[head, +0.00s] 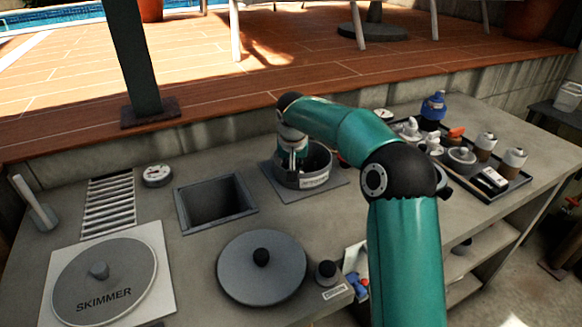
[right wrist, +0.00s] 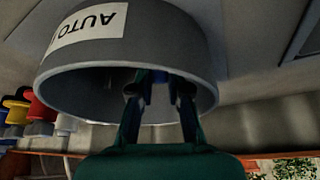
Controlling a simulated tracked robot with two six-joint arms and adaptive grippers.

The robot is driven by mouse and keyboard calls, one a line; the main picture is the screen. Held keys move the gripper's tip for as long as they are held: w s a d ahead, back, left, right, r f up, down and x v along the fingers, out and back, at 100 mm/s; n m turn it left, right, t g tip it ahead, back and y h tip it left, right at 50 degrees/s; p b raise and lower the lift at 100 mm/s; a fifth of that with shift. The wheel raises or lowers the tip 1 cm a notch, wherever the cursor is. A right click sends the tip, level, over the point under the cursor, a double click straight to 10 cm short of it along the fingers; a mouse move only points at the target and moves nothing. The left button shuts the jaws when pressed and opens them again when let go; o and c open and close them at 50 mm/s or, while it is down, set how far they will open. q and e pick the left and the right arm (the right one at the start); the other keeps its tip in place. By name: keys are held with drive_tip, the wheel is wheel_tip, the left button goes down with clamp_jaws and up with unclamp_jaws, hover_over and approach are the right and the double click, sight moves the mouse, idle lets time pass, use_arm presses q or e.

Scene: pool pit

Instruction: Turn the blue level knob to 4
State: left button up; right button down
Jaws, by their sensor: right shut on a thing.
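A round grey housing (head: 290,181) with a white label stands on a square plate at the middle of the counter. In the right wrist view the housing (right wrist: 190,50) shows the letters "AUTO" on its label. My right gripper (head: 291,157) reaches down into the housing's open top. In the right wrist view its two fingers (right wrist: 158,92) are closed on the blue knob (right wrist: 157,75), of which only a dark blue part shows between them. The knob's pointer and any level numbers are hidden. My left gripper is not in view.
A square opening (head: 181,208) lies left of the housing, and a round grey lid (head: 235,279) in front. A skimmer cover (head: 130,268) is at front left. A dark tray (head: 508,188) with several containers and a blue-capped bottle (head: 433,107) stand at right.

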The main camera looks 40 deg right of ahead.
drive_tip(key=shift+w+a+m, duration=0.1)
drive_tip(key=shift+m, duration=0.5)
drive_tip(key=c, duration=1.1)
unclamp_jaws()
drive_tip(key=v, duration=1.2)
drive_tip(key=shift+w+a, duration=0.1)
drive_tip(key=shift+a, duration=0.05)
drive_tip(key=shift+f, duration=0.1)
